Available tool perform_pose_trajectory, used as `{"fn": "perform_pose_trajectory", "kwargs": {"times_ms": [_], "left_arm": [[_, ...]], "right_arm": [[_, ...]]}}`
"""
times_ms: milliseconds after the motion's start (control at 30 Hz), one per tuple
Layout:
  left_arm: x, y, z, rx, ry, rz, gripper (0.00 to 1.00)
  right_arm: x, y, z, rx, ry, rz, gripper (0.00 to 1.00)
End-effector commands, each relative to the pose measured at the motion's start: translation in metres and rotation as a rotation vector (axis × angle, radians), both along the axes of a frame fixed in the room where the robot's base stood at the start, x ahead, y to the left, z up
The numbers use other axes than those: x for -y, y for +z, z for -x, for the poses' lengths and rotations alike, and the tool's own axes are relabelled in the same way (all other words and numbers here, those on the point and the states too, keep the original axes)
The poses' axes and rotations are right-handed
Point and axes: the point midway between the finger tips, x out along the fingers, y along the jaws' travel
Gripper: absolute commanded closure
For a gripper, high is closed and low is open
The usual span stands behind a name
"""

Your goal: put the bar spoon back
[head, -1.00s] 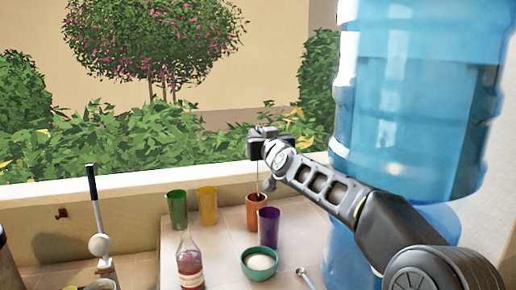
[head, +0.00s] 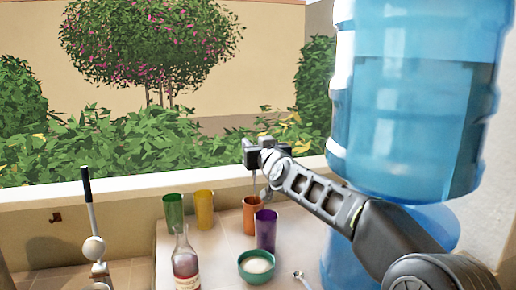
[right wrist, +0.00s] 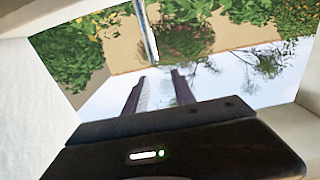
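The bar spoon (head: 253,188) shows as a thin metal rod rising from the orange cup (head: 250,215), below my right gripper (head: 256,150). Its lower end is hidden in the cup. In the right wrist view, a shiny thin rod (right wrist: 146,32) comes in from the top edge and ends just past the fingertips of the gripper (right wrist: 158,76). The two fingers stand apart with a visible gap, and the rod does not appear pinched between them. My left gripper is not in view.
Green (head: 174,211), yellow (head: 204,209) and purple (head: 266,231) cups stand near the orange one. A bottle (head: 185,262), a green bowl (head: 257,268) and a small metal utensil (head: 300,278) are in front. A large blue water jug (head: 415,110) stands at the right.

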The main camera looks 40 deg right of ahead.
Motion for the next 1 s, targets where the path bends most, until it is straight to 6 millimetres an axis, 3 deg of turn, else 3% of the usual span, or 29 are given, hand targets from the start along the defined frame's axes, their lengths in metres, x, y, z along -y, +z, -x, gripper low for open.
{"fn": "perform_pose_trajectory", "kwargs": {"times_ms": [167,633,800,1000], "left_arm": [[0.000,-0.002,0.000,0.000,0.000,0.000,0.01],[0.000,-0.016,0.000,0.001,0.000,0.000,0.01],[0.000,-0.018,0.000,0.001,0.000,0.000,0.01],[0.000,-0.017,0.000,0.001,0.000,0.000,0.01]], "right_arm": [[-0.005,0.001,0.015,0.002,0.000,0.001,0.69],[-0.034,-0.001,0.099,0.002,-0.002,0.002,0.69],[-0.039,0.000,0.111,0.001,-0.001,0.001,0.69],[-0.039,0.000,0.112,0.000,0.000,0.000,0.69]]}}
